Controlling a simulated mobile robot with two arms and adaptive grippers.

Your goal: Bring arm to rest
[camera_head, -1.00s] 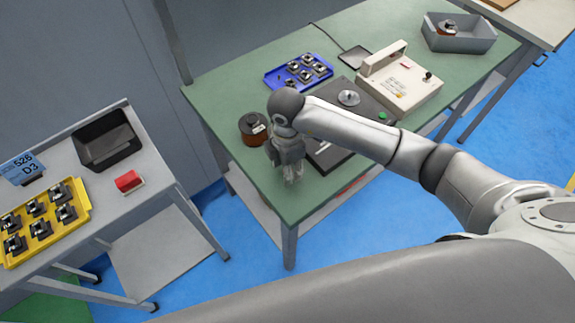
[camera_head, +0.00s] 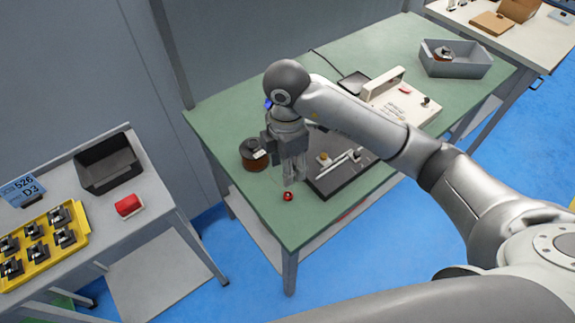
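My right arm comes in from the right and reaches over the green table (camera_head: 262,210). Its gripper (camera_head: 292,180) points down above the table's front left part, beside a brown coil spool (camera_head: 255,155). The fingertips look close together, but the gap between them is too small to judge. I see nothing clearly held. A small red round thing (camera_head: 288,196) shows just below the fingertips. My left gripper is not in view.
The winder's black base (camera_head: 325,185) and cream control box (camera_head: 412,112) are partly behind my arm. A grey bin (camera_head: 455,62) stands at the back right. At left, a grey cart holds a black bin (camera_head: 108,165), a yellow tray (camera_head: 75,218) and a red block (camera_head: 128,205).

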